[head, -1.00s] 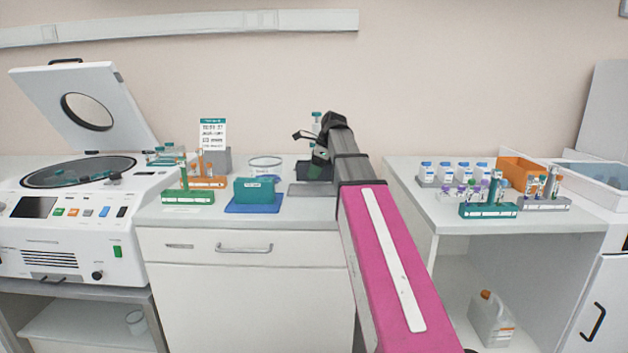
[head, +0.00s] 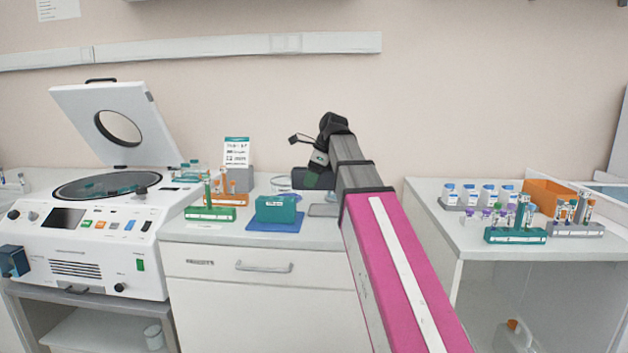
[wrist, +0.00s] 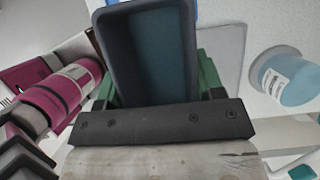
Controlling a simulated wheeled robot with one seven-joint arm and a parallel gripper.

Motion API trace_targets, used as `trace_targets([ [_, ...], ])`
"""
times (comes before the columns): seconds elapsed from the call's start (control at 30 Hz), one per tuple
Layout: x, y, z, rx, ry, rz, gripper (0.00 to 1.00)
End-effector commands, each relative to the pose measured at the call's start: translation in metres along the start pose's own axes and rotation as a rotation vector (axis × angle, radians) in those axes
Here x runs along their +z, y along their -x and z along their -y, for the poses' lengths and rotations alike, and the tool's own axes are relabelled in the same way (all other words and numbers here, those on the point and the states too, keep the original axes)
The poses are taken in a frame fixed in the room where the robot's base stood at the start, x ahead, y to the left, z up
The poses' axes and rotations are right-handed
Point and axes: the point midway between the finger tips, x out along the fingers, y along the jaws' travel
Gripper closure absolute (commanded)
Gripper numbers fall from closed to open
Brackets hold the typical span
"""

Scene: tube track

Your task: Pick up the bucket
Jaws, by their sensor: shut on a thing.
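The bucket is a dark blue-grey, open rectangular box with a teal inside. In the wrist view the bucket (wrist: 150,45) fills the upper middle and looks empty. My gripper (wrist: 155,85) is shut on it, with green finger parts along both sides. In the head view the bucket (head: 306,180) shows as a small dark box at my gripper (head: 320,172). It appears to be a little above the counter, behind the grey plate (head: 323,210). Part of it is hidden by my gripper and arm.
A clear round dish (head: 281,183) stands close left of the bucket. A teal box on a blue mat (head: 262,226) and tube racks (head: 210,213) are further left, beside the centrifuge (head: 88,240). A light blue jar (wrist: 285,75) stands near in the wrist view.

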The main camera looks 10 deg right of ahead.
Motion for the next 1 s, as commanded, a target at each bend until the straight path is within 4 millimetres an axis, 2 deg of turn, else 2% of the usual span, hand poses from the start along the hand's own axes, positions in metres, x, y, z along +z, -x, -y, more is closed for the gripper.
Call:
trace_targets([
  [0.37,0.002,0.004,0.001,-0.001,0.001,0.001,0.65],
  [1.0,0.016,0.039,0.001,-0.001,0.001,0.001,0.65],
])
